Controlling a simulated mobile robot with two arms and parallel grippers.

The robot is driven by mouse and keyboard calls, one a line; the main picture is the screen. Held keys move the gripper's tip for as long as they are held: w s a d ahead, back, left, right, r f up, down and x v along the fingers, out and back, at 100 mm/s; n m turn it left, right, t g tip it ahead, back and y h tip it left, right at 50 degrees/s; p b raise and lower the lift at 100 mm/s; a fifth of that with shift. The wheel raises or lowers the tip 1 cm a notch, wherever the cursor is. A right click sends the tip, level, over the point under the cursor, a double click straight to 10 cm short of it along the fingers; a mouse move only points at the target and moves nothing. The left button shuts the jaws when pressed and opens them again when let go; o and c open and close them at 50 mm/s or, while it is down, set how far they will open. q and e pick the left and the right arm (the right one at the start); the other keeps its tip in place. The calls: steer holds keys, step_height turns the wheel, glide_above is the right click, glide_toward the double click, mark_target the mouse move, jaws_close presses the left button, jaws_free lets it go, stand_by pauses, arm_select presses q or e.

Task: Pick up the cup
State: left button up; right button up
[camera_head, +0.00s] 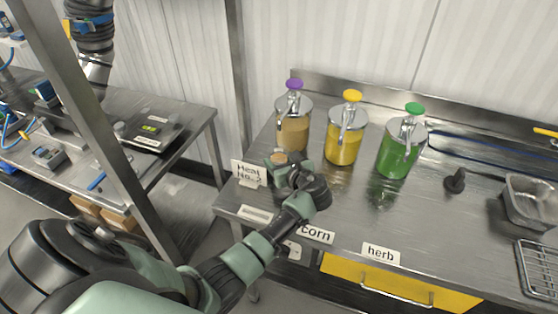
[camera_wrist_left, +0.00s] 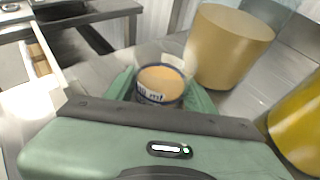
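The cup (camera_wrist_left: 160,83) is small, with tan contents and a dark printed band with "ml" on it. It shows in the left wrist view between the green fingers of my left gripper (camera_wrist_left: 162,92), one finger close against each side. In the head view the cup (camera_head: 279,157) is partly hidden by my left gripper (camera_head: 287,163), near the left end of the steel table. The gripper looks shut on the cup. I cannot tell whether the cup touches the table. My right gripper is not in view.
Three pump dispensers, tan (camera_head: 293,122), yellow (camera_head: 344,135) and green (camera_head: 400,150), stand behind the gripper on the steel table (camera_head: 335,205). A white sign (camera_head: 248,173) is just left of the cup. A black knob-like object (camera_head: 456,181) and a metal pan (camera_head: 530,202) are at right.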

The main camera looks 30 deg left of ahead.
arm_select(q)
jaws_close()
steer(key=shift+r, duration=0.15)
